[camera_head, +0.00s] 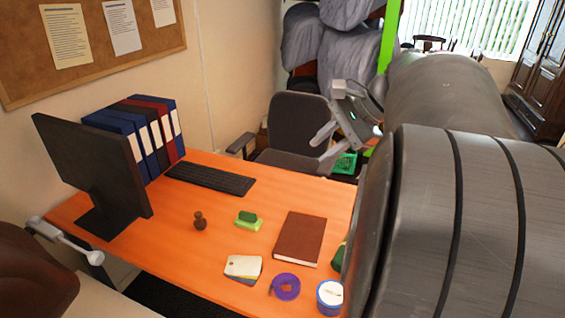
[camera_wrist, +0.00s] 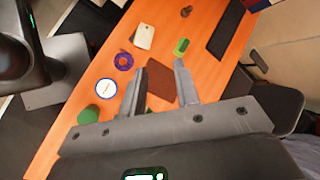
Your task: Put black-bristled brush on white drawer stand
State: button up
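I cannot make out a black-bristled brush or a white drawer stand in either view. My gripper (camera_head: 318,157) is raised beyond the far right end of the orange desk in the head view, near the office chair. In the wrist view my gripper (camera_wrist: 160,70) has its two fingers spread apart, with nothing held between them. The brown book (camera_wrist: 160,80) shows between and beyond the fingers, well apart from them. My arm hides the right part of the desk in the head view.
The orange desk (camera_head: 180,252) holds a monitor (camera_head: 95,165), keyboard (camera_head: 210,178), binders (camera_head: 140,135), brown stamp (camera_head: 200,221), green block (camera_head: 248,222), cards (camera_head: 243,266), purple tape roll (camera_head: 286,287) and white-topped round container (camera_head: 330,294). A dark chair (camera_head: 297,125) stands behind.

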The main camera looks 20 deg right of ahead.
jog(key=s+d+m+t+y, duration=0.2)
jog(key=d+m+t, duration=0.55)
jog(key=d, duration=1.45)
jog(key=s+d+f+m+t+h, duration=0.1)
jog(key=s+d+m+t, duration=0.3)
jog(key=s+d+m, duration=0.7)
jog(key=d+f+n, duration=0.1)
jog(key=f, duration=1.3)
jog(key=s+d+f+n, duration=0.1)
jog(key=d+f, duration=0.1)
jog(key=f, duration=1.1)
jog(key=d+f+n, duration=0.1)
jog(key=f, duration=1.3)
jog(key=shift+s+d+f+h, duration=0.3)
jog(key=shift+s+d+f, duration=0.05)
jog(key=shift+d, duration=0.05)
jog(key=shift+f, duration=0.3)
jog(key=shift+w+a, duration=0.1)
jog(key=shift+w, duration=0.15)
jog(key=x, duration=1)
jog(key=shift+w+a+f, duration=0.1)
jog(key=shift+w+a, duration=0.05)
jog(key=shift+a, duration=0.05)
jog(key=shift+c, duration=0.2)
